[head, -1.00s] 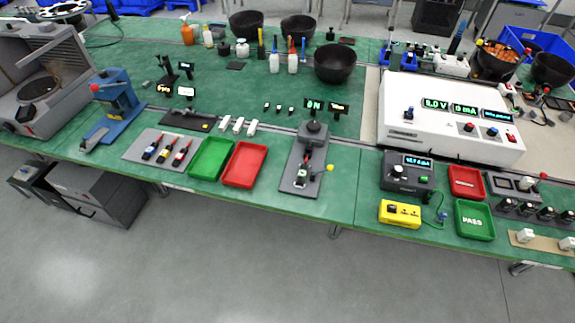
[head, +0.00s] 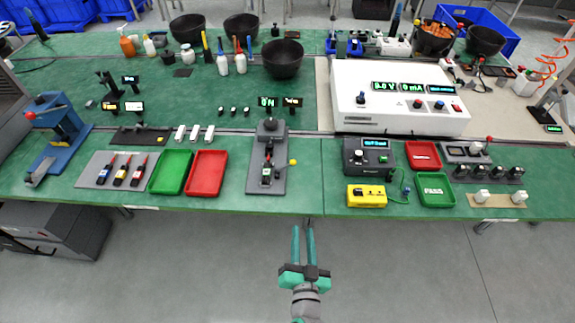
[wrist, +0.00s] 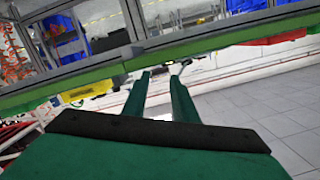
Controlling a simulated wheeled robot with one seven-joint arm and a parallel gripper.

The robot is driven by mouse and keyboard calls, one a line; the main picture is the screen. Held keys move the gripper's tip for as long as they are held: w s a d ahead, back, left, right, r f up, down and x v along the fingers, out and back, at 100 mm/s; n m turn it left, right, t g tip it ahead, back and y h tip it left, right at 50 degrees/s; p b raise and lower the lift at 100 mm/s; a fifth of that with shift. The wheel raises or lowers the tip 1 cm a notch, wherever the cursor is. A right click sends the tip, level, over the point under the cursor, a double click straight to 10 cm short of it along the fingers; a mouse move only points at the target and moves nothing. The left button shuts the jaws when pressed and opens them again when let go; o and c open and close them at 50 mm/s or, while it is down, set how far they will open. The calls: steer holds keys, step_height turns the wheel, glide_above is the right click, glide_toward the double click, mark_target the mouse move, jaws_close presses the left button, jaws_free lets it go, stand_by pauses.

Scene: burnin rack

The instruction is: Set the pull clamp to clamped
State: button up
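I cannot tell for sure which fixture is the pull clamp. A grey fixture (head: 476,152) with a red ball knob (head: 489,139) stands at the right of the green bench. A dark press-like fixture (head: 268,150) with a yellow ball knob (head: 293,161) stands near the middle. The clamp's setting is too small to read. My gripper (head: 303,228) is in front of the bench's front edge, below the middle fixture in the picture, touching nothing. In the wrist view its two teal fingers (wrist: 160,75) are apart with nothing between them.
The green bench (head: 225,204) has its front edge just beyond my gripper. A yellow box (head: 366,195), a green PASS tray (head: 436,189) and a red tray (head: 422,154) sit at the right. Red and green trays (head: 205,174) lie left of the middle. The floor in front is clear.

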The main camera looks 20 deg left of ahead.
steer(key=w+a+r, duration=0.1)
steer(key=w+a+r+y, duration=0.1)
steer(key=w, duration=0.1)
steer(key=w+a+r+y, duration=0.1)
steer(key=w+a, duration=0.1)
steer(key=shift+w+a, duration=0.1)
steer(key=shift+w, duration=0.1)
steer(key=m+y, duration=0.1)
steer(key=y, duration=0.1)
glide_toward(288, 165)
steer(key=shift+s+f, duration=0.4)
steer(key=shift+s, duration=0.15)
steer(key=shift+w+r, duration=0.15)
steer(key=shift+w, duration=0.4)
steer(key=shift+m, duration=0.3)
steer(key=x, duration=1)
steer(key=shift+w+a, duration=0.1)
steer(key=shift+w, duration=0.05)
jaws_close()
